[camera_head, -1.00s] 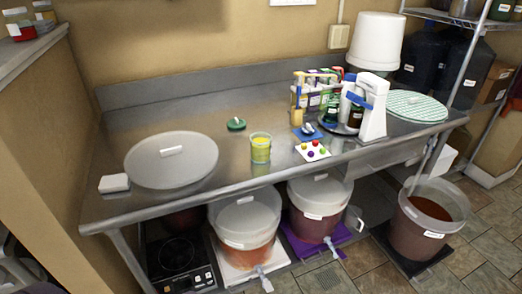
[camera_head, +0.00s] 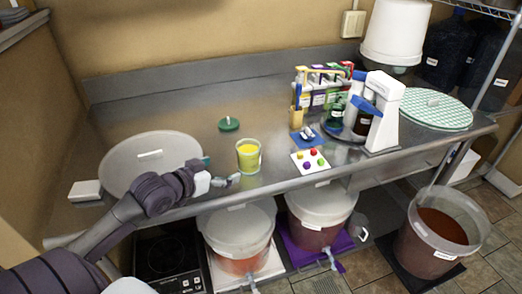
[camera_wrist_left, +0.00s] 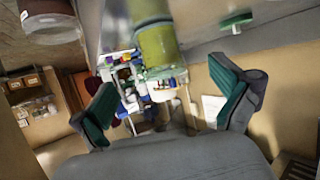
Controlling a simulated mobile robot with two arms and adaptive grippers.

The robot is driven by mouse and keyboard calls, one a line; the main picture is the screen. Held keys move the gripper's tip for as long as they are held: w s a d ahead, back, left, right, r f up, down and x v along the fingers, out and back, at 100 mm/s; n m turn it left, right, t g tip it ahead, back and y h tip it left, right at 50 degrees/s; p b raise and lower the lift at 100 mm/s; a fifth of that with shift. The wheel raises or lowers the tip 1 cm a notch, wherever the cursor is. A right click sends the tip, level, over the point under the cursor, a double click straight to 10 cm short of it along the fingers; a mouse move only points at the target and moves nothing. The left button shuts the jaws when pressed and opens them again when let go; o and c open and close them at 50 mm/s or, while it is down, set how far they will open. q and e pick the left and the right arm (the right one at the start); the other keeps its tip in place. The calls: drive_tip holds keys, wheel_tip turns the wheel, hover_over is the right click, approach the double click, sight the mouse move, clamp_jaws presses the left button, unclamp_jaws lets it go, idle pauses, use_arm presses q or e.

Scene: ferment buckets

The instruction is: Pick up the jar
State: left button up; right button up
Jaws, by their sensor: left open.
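The jar (camera_head: 248,156) is a clear glass with yellow-green contents, standing upright and open-topped on the steel table near its front edge. In the left wrist view the jar (camera_wrist_left: 158,46) shows at the top, beyond the fingertips and between their lines. My left gripper (camera_head: 222,171) is just left of the jar in the head view, open and empty, pointing toward it. Its two teal-padded fingers (camera_wrist_left: 165,88) are spread wide in the wrist view. A green lid (camera_head: 229,124) lies on the table behind the jar. My right gripper is not in view.
A large round lid (camera_head: 140,150) lies left, partly behind my arm. A card with coloured balls (camera_head: 310,162) and a blue mat (camera_head: 305,140) lie right of the jar. Bottles and a white device (camera_head: 385,115) stand farther right. Buckets (camera_head: 238,232) stand below the table.

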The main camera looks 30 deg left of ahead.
sight(240, 160)
use_arm(q)
drive_tip(key=shift+w, duration=0.3)
drive_tip(key=x, duration=0.3)
drive_tip(key=shift+w, duration=0.2)
drive_tip(key=x, duration=0.2)
drive_tip(key=shift+w+d+f, duration=0.1)
drive_tip(key=shift+w+f, duration=0.15)
drive_tip(key=shift+f, duration=0.05)
drive_tip(key=shift+w+p, duration=0.35)
drive_tip(key=shift+w, duration=0.4)
drive_tip(key=x, duration=0.3)
drive_tip(key=shift+w+d+f, duration=0.1)
drive_tip(key=shift+w+d, duration=0.1)
drive_tip(key=shift+w, duration=0.15)
drive_tip(key=shift+w+f, duration=0.1)
drive_tip(key=shift+w, duration=0.1)
drive_tip(key=shift+s, duration=0.1)
drive_tip(key=shift+c, duration=0.3)
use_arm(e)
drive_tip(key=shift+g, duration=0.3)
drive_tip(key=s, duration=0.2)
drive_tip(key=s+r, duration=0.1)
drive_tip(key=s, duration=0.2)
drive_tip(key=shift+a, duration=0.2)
use_arm(q)
drive_tip(key=shift+c, duration=1.3)
drive_tip(key=c, duration=1.3)
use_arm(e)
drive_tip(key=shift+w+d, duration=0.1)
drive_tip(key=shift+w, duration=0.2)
